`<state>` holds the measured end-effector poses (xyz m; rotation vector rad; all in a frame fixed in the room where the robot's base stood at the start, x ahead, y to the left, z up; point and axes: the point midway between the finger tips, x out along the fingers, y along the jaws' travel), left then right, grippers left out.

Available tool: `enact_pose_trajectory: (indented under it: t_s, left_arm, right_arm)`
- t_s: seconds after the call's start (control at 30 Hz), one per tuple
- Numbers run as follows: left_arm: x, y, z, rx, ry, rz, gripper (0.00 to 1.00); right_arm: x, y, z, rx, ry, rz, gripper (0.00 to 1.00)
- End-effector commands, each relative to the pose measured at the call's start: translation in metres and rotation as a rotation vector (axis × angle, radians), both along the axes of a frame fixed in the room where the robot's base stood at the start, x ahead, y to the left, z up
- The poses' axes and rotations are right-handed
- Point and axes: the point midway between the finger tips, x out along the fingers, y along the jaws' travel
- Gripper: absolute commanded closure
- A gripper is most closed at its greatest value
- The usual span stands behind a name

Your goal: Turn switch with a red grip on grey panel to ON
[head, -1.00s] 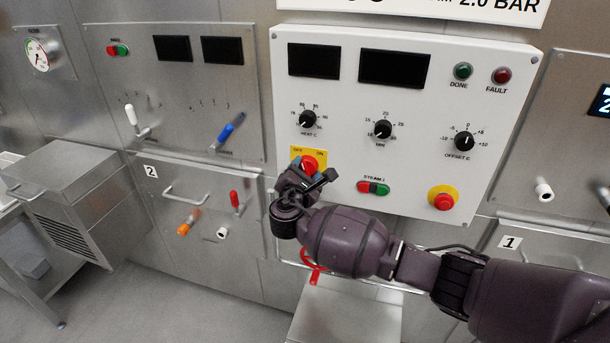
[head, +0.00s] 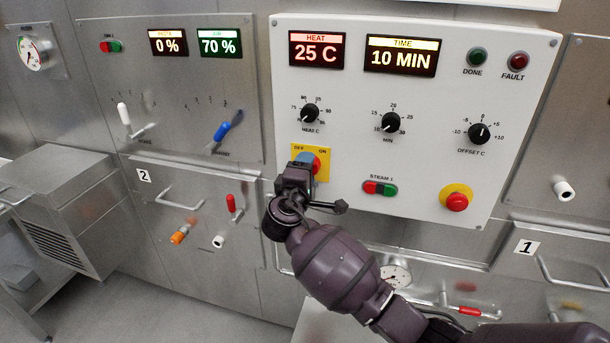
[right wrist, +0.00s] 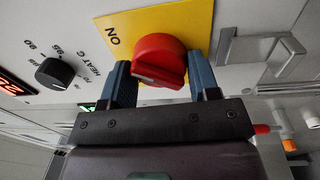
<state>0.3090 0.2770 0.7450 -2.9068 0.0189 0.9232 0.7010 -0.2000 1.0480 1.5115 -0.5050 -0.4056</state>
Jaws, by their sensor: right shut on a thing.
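The switch's red grip (head: 317,165) sits on a yellow plate (head: 325,152) marked OFF and ON, low on the left of a pale panel (head: 420,150). My right gripper (head: 307,163) covers much of it in the head view. In the right wrist view the red grip (right wrist: 160,55) is between the two blue fingers of my right gripper (right wrist: 160,75), which is shut on it. The ON label (right wrist: 112,40) is beside the left finger there. The grip's exact pointing is hard to tell. My left gripper is not in view.
Lit displays show HEAT 25 C (head: 316,51) and TIME 10 MIN (head: 401,56). A red-and-green button pair (head: 380,188) and a red button on a yellow base (head: 456,201) are to the gripper's right. Black knobs (head: 310,113) are above. A grey panel with levers (head: 170,90) is at left.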

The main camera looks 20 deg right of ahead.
Motion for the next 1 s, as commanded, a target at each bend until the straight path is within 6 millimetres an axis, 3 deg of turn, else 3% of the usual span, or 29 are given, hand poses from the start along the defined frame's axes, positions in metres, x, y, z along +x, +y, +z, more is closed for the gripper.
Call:
enact_pose_trajectory:
  t_s: [0.1,0.43,0.93,0.97,1.0]
  left_arm:
    - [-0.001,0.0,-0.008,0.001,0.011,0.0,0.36]
    - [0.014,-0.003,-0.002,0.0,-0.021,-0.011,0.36]
    - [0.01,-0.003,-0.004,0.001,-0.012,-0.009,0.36]
    - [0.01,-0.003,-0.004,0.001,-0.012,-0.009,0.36]
    - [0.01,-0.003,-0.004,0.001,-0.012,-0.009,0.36]
  right_arm:
    - [0.0,0.002,-0.007,0.063,-0.033,0.003,0.68]
    - [0.0,0.001,-0.004,0.155,-0.097,0.001,0.68]
    - [0.0,0.002,-0.002,0.171,-0.11,0.002,0.68]
    - [0.0,0.002,-0.002,0.171,-0.11,0.002,0.43]
    - [0.0,0.001,-0.002,0.171,-0.11,0.002,0.37]
